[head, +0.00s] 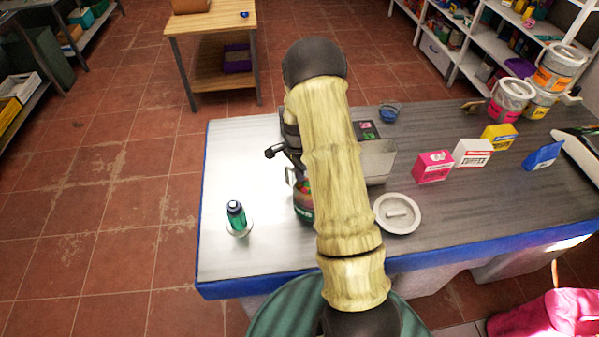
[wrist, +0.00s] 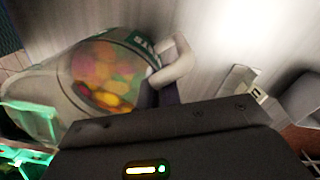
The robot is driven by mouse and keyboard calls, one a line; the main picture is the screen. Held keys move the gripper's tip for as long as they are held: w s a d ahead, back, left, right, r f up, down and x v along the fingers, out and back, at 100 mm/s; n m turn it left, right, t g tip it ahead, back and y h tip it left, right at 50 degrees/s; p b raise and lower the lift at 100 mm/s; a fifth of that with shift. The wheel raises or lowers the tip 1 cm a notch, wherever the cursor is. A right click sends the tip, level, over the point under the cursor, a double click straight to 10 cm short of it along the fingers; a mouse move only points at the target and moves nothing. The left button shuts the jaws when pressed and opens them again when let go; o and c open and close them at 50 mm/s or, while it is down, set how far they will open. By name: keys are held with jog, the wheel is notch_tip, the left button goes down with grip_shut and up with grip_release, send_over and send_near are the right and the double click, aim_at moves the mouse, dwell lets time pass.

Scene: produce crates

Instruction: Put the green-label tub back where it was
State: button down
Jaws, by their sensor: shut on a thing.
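The green-label tub (head: 305,212) is in the head view at the left-middle of the counter, mostly hidden behind my arm. In the wrist view the tub (wrist: 100,80) is large and tilted across the upper left, clear-walled with orange, yellow and pink contents and a green label band. My gripper (head: 296,178) is shut on the tub, with a pale fingertip (wrist: 172,62) beside its label end. The other fingertip is hard to make out. I cannot tell whether the tub's base touches the counter.
On the counter (head: 240,160) stand a green bottle (head: 236,213) on a white saucer, a round white dish (head: 397,226), a grey device (head: 378,160) behind my arm, and a blue bowl (head: 389,114). Several boxes, including a pink one (head: 433,167), stand right. The counter's left part is mostly clear.

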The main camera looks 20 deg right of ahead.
jog(key=c, duration=1.6)
grip_release()
notch_tip(320, 180, up, 12)
jog(key=b, duration=0.4)
jog(key=shift+w, duration=0.25)
jog(key=shift+r, duration=0.1)
jog(key=s+a+r+n+t, duration=0.1)
jog(key=s+a+n, duration=0.4)
jog(key=s+n, duration=0.3)
jog(key=s+a+r+n+t, duration=0.2)
jog(key=s+a+n, duration=0.4)
jog(key=s, duration=0.5)
jog(key=shift+s+a+n, duration=0.2)
jog(key=shift+s+n, duration=0.15)
jog(key=shift+n, duration=0.85)
